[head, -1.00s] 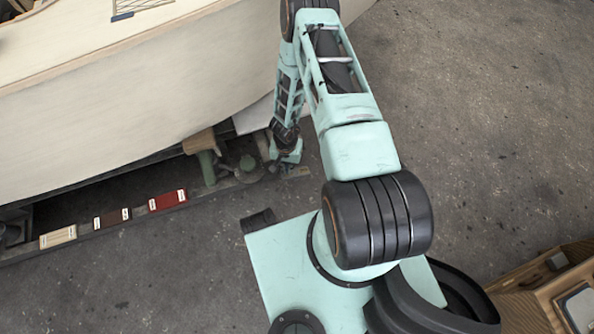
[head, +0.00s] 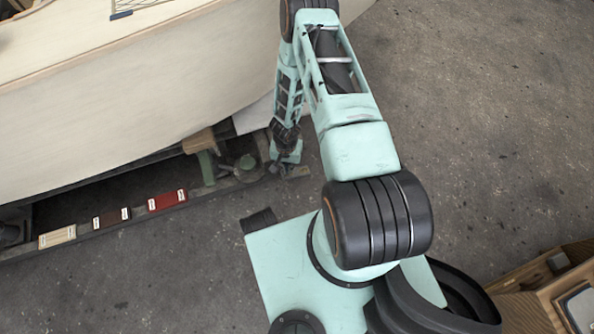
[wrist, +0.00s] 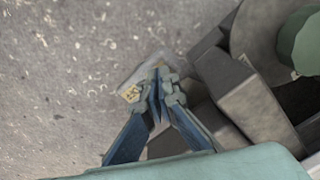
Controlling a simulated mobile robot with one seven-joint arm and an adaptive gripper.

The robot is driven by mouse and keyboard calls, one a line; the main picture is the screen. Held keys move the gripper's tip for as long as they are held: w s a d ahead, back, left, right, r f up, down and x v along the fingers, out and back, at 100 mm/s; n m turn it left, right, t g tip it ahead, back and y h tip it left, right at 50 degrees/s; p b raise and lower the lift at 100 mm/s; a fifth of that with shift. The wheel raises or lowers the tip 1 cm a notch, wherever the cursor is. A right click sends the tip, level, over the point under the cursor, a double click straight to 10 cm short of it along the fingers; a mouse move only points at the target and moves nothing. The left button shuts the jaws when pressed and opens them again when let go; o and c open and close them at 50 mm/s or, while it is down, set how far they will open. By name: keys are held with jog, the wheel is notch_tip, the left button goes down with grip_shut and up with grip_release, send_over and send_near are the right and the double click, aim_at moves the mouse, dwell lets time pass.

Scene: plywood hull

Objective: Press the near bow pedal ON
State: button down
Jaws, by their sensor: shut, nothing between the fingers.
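A small grey pedal-like plate (wrist: 134,78) with a yellow label shows in the wrist view, just past my fingertips and partly hidden by them. My gripper (wrist: 160,84) has its blue fingers brought together, empty, over the plate's edge; I cannot tell whether they touch it. In the head view my gripper (head: 284,168) is low by the floor at the bow end of the hull, beside the end of the grey rail. The plate (head: 298,172) shows there only as a small grey-brown patch. Its on or off state is too small to tell.
The pale plywood hull (head: 130,95) overhangs the rail (head: 105,229). Red (head: 167,200), dark (head: 112,217) and cream (head: 57,237) blocks lie along the rail. A green vise-like fitting (head: 207,167) stands near my gripper. Bare floor (head: 470,130) lies right; wooden furniture (head: 548,298) stands lower right.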

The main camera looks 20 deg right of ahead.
jog(key=shift+f+b, duration=0.95)
jog(key=shift+f, duration=0.45)
dwell(0.4)
jog(key=shift+r, duration=0.1)
jog(key=shift+r+p, duration=2.5)
jog(key=shift+r, duration=0.95)
